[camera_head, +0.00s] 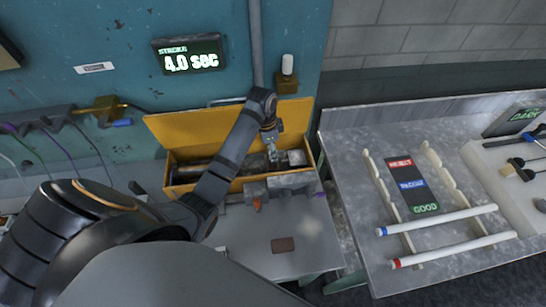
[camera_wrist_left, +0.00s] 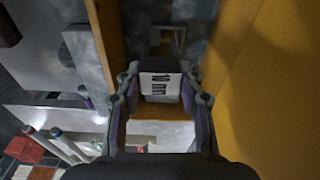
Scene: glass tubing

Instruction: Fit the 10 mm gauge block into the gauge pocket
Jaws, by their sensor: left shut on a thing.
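My left gripper (camera_head: 272,150) reaches down at the right end of an open yellow box (camera_head: 205,128). In the left wrist view, my left gripper (camera_wrist_left: 160,92) is shut on a small grey block with a pale marked face (camera_wrist_left: 160,84), likely the gauge block. The block sits between both fingertips, over the yellow box's inside. A small square-edged recess or frame (camera_wrist_left: 178,40) shows just beyond the block; I cannot tell whether it is the gauge pocket. Contact between block and box is hidden. My right gripper is in neither view.
A grey fixture (camera_head: 290,182) stands in front of the box. A reddish-brown flat piece (camera_head: 284,245) lies on the otherwise mostly clear front table. At right, a rack (camera_head: 440,172) and two white tubes (camera_head: 440,220) rest on another bench.

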